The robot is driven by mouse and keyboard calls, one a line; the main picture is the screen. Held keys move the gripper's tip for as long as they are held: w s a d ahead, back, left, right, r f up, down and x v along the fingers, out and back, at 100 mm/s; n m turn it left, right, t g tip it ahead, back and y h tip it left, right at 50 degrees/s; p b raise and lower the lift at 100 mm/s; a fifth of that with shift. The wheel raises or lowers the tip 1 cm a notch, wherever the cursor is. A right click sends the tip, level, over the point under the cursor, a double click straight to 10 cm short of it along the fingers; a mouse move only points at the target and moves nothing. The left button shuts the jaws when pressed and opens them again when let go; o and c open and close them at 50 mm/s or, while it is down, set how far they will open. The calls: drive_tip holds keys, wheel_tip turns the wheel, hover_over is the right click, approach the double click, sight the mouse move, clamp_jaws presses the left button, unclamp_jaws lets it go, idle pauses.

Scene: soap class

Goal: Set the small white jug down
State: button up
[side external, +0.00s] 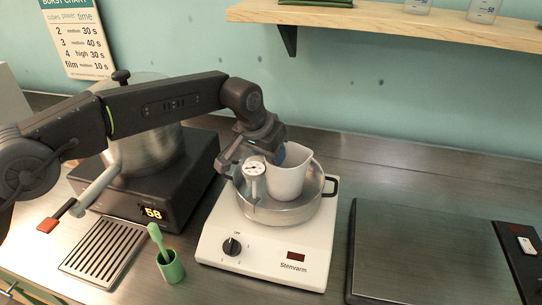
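The small white jug (289,182) is in the side external view, over or in a shallow steel pan (300,212) with a dark handle. It leans slightly, with its spout to the upper right. I cannot tell whether its base touches the pan floor. My gripper (277,156) is at the jug's upper left rim and appears shut on it; the fingertips are mostly hidden by the jug. The pan sits on a white hot plate (222,247) marked Stenvarm. A round dial thermometer (254,167) stands at the pan's left side, close to the jug.
A black unit (189,185) reading 58 carries a large steel pot (150,150) at left. In front are a slotted drip tray (103,250) and a green cup (171,268) with a green utensil. A dark flat plate (430,250) lies at right. A wooden shelf (400,22) overhangs behind.

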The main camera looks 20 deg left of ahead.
drive_tip(key=v, duration=1)
drive_tip(key=shift+s+a+r, duration=0.1)
drive_tip(key=shift+r, duration=0.25)
drive_tip(key=s+a+r+n, duration=0.1)
drive_tip(key=s+a+r, duration=0.25)
drive_tip(key=a, duration=0.25)
drive_tip(key=s+a+r+t+y, duration=0.1)
drive_tip(key=s+a+r, duration=0.1)
drive_tip(key=s+a, duration=0.35)
drive_tip(key=s+a+r+n, duration=0.1)
drive_tip(key=s+a+r, duration=0.25)
drive_tip(key=a, duration=0.35)
drive_tip(key=s+a+f, duration=0.3)
drive_tip(key=s, duration=0.3)
drive_tip(key=s+a+f+n, duration=0.1)
drive_tip(key=s+a+f, duration=0.2)
drive_tip(key=s, duration=0.4)
drive_tip(key=s+a+f+n+y, duration=0.1)
drive_tip(key=s+a+f, duration=0.2)
drive_tip(key=s, duration=0.4)
drive_tip(key=shift+s+a+t, duration=0.15)
drive_tip(key=shift+a+t, duration=0.15)
drive_tip(key=shift+a, duration=0.2)
drive_tip(key=shift+o, duration=0.4)
drive_tip(key=shift+r, duration=0.1)
